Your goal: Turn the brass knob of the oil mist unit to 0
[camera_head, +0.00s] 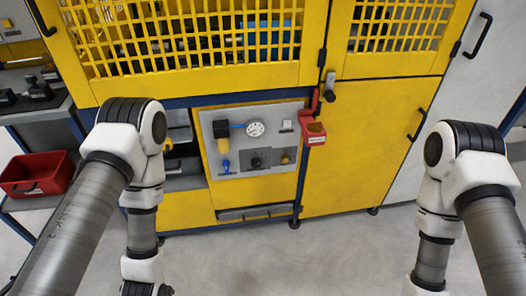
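The oil mist unit appears to be the grey panel (208,120) set into the yellow machine front. A small brass-coloured knob (286,158) sits at its lower right; its setting is too small to read. A black knob (256,162) on a dark plate is left of it. A round white gauge (255,128) is above. My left arm comes down at the left and my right arm at the right, both apart from the panel. Both grippers are outside the picture, below its lower edge.
A red holder (314,132) and a dark-handled lever (330,86) project right of the panel. Yellow mesh doors (200,72) are above. A red bin (37,174) stands on a shelf at the left. The grey floor (300,258) before the machine is clear.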

